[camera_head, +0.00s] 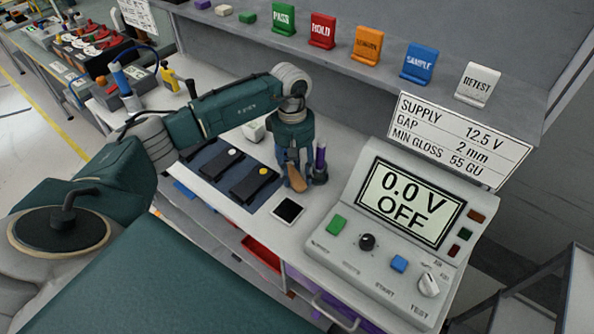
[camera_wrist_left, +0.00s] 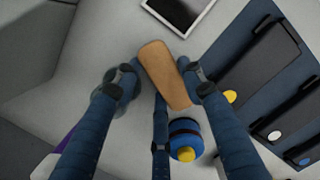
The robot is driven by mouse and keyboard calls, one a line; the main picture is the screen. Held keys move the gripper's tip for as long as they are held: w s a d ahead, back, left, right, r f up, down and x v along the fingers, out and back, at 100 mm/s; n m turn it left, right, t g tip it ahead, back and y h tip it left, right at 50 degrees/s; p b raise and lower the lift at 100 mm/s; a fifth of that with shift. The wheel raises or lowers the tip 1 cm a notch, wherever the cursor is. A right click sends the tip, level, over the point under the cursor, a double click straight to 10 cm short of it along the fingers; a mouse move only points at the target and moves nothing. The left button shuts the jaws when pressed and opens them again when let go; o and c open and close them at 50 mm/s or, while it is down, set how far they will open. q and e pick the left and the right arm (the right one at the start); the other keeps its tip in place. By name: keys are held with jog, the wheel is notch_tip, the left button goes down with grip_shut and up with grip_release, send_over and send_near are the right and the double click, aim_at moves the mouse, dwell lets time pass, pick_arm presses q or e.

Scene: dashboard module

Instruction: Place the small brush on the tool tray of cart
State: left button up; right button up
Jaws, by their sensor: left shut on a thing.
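My left gripper (camera_head: 296,182) is over the bench and points down. Its fingers are closed around a tan wooden piece (camera_head: 296,178), which looks like the handle of the small brush. In the left wrist view this tan piece (camera_wrist_left: 165,75) lies tilted between the fingertips (camera_wrist_left: 158,82). No bristles show clearly. I cannot tell whether it touches the bench. I cannot make out the cart's tool tray for certain. My right gripper is not in view.
A purple-topped tool (camera_head: 320,158) stands close right of the gripper. Black holders (camera_head: 254,185) lie on a dark mat to its left. A white-framed tile (camera_head: 287,211) lies in front. The control console (camera_head: 395,230) is to the right, and a shelf (camera_head: 350,70) runs behind.

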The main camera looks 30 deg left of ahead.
pick_arm(q)
jog(key=shift+f, duration=0.1)
jog(key=o, duration=1.2)
jog(key=shift+c, duration=0.2)
